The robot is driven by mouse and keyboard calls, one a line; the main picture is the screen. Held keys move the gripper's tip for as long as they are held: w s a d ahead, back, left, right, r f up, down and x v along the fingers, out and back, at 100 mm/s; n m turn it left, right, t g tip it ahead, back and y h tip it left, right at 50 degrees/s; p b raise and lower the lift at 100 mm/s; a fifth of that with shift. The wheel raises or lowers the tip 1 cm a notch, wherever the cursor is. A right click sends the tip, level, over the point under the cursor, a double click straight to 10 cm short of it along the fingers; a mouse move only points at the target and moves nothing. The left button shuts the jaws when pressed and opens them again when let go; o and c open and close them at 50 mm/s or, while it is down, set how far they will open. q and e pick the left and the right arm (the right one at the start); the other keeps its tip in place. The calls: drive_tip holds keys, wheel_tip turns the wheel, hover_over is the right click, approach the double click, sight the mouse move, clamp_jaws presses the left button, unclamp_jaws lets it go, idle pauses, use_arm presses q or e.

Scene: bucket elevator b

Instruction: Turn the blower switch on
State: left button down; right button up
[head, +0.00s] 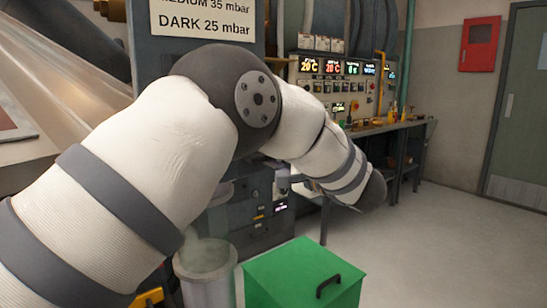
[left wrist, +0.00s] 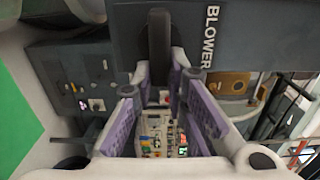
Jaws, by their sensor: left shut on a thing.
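In the left wrist view, a dark grey box carries the word BLOWER in white letters. A dark upright lever, the blower switch (left wrist: 158,40), stands out in front of this box (left wrist: 250,40). My left gripper (left wrist: 158,78), with purple pads on its fingers, has its fingertips on either side of the lever's lower end and is shut on it. In the head view my white and grey left arm crosses the picture from the lower left, and the switch and fingertips cannot be made out there. My right gripper is in neither view.
A green bin with a black handle (head: 305,278) stands on the floor beside a grey cylinder (head: 206,275). A control panel with lit displays (head: 340,85) and a workbench (head: 385,128) stand behind my arm. The floor at right is clear, before a grey-green door (head: 520,120).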

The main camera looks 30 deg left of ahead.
use_arm(q)
drive_tip(key=c, duration=1.6)
unclamp_jaws()
drive_tip(key=shift+d, duration=0.1)
drive_tip(key=v, duration=1.2)
drive_tip(key=shift+s+f, duration=0.1)
